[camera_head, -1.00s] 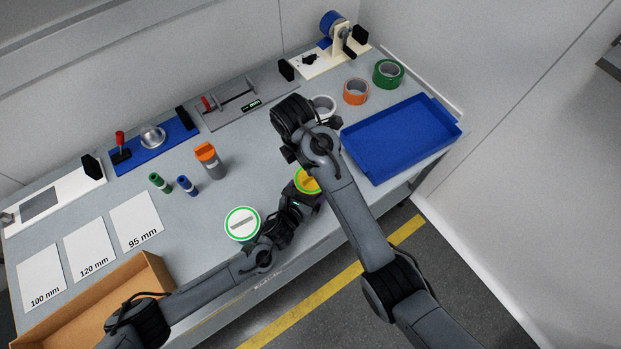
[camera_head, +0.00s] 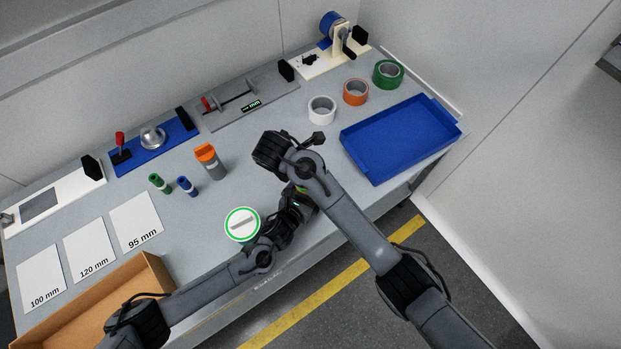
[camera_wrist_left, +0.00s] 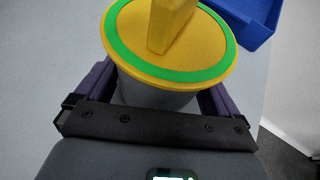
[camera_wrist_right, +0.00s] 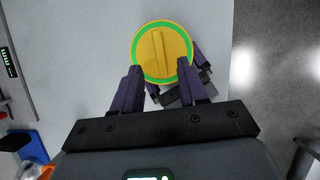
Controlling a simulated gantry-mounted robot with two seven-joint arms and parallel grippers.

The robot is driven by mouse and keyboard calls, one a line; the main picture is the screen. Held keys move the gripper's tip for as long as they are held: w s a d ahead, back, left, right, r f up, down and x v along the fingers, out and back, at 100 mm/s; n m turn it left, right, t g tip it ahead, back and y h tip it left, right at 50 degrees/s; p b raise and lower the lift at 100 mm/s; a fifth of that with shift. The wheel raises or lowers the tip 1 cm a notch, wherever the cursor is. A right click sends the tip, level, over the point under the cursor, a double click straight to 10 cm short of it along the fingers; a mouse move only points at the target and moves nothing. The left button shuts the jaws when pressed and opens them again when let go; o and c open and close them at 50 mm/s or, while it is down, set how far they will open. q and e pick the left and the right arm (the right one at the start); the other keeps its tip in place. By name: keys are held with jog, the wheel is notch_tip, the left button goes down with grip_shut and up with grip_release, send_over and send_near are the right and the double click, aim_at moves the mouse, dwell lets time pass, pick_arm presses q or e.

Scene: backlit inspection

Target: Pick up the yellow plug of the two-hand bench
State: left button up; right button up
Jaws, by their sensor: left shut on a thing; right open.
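The yellow plug (camera_wrist_left: 172,25) is a round yellow lid with a green ring and a raised bar, on a grey cylindrical body (camera_wrist_left: 155,96). My left gripper (camera_wrist_left: 157,92) is shut around the grey body, one finger on each side. In the right wrist view the plug (camera_wrist_right: 162,52) lies just beyond the fingertips of my right gripper (camera_wrist_right: 162,76), which is open and empty. The left gripper's fingers show beside the plug there. In the head view my right arm hides nearly all of the plug.
A similar white-topped container (camera_head: 242,224) with a green ring stands left of my grippers. The blue tray (camera_head: 395,140) is to the right, rolls of tape (camera_head: 355,92) behind. An orange-capped grey bottle (camera_head: 211,162) stands left. A cardboard box (camera_head: 95,300) is front left.

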jog(key=shift+x, duration=2.4)
grip_shut()
